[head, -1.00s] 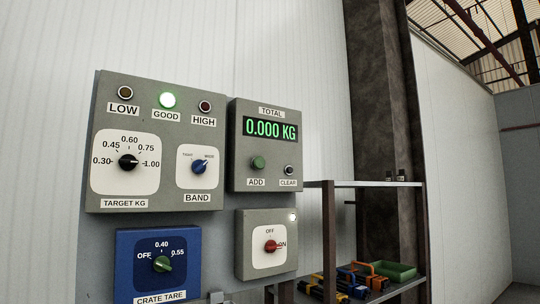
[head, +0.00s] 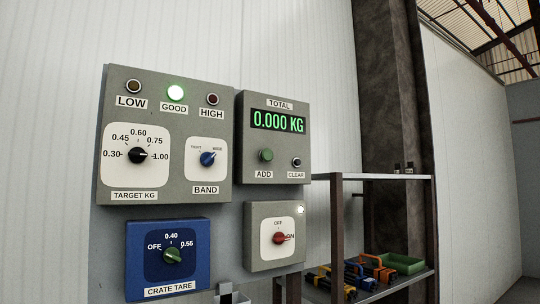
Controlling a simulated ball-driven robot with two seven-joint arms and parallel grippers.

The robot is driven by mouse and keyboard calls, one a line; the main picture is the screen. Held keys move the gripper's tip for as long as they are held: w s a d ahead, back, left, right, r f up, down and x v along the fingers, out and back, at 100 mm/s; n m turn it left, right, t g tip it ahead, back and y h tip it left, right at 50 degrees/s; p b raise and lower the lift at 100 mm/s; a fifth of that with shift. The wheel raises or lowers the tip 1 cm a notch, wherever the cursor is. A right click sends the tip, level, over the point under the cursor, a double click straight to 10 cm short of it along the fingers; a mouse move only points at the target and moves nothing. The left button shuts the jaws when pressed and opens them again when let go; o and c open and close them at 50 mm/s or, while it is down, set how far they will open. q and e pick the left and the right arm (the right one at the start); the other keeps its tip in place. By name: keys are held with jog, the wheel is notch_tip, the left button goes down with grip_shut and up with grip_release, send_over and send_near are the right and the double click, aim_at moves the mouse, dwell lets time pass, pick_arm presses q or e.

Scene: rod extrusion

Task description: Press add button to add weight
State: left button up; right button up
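The green ADD button (head: 266,155) sits on the grey TOTAL box (head: 274,182) in the head view, left of the small dark CLEAR button (head: 296,162). The green display (head: 278,122) above them reads 0.000 KG. On the larger grey panel (head: 180,110) to the left, the green GOOD lamp (head: 176,92) is lit; the LOW lamp (head: 133,87) and HIGH lamp (head: 213,99) look dark. Neither gripper can be made out in view, and nothing covers the ADD button.
Below are the blue CRATE TARE box (head: 140,270) and a grey box with a red OFF/ON knob (head: 279,238). A shelf (head: 380,177) at the right holds a green tray (head: 404,263) and several coloured tools. A grey piece (head: 228,293) at the bottom edge is unclear.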

pick_arm(q)
grip_shut()
